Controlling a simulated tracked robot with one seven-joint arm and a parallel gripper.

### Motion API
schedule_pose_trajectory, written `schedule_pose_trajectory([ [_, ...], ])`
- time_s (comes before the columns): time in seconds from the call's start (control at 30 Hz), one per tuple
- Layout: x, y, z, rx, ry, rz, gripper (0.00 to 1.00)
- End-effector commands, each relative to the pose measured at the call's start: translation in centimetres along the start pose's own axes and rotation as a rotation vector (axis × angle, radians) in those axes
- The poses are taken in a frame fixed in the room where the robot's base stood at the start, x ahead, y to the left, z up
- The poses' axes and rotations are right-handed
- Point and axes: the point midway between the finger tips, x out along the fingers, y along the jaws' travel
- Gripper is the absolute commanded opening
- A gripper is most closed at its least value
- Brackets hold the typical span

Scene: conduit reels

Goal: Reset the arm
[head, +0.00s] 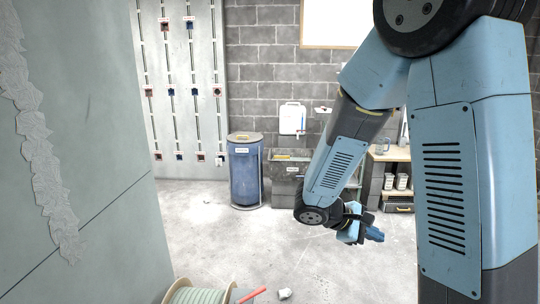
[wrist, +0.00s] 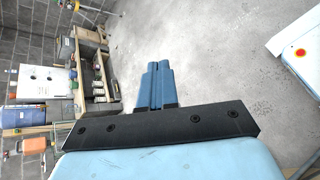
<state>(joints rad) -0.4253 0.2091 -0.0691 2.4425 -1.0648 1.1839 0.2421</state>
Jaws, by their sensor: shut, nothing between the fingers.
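My gripper (head: 374,234) hangs at the end of my bent blue arm, right of the middle in the head view. Its fingers point to the right, in the air above the grey floor. In the wrist view my gripper (wrist: 158,68) shows two blue fingers side by side, touching, with nothing between them. Bare floor lies behind them.
A reel of pale conduit (head: 200,293) lies at the bottom of the head view, with a red-handled tool (head: 252,295) beside it. A blue bin (head: 245,172) stands by the block wall. A shelf (wrist: 103,75) with containers shows in the wrist view. The middle floor is clear.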

Motion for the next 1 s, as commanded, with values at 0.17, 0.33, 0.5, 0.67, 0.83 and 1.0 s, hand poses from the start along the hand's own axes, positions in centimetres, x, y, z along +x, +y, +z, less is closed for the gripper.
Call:
schedule_pose_trajectory([
  [0.17, -0.8, -0.2, 3.6, 0.151, 0.059, -0.146, 0.00],
  [0.33, -1.9, -0.7, 6.5, 0.290, 0.129, -0.278, 0.00],
  [0.5, -3.3, -1.2, 9.1, 0.428, 0.214, -0.396, 0.00],
  [0.67, -4.9, -1.6, 11.3, 0.560, 0.306, -0.496, 0.00],
  [0.83, -6.9, -1.9, 13.4, 0.699, 0.418, -0.589, 0.00],
  [1.0, -9.1, -2.1, 15.5, 0.836, 0.541, -0.665, 0.00],
])
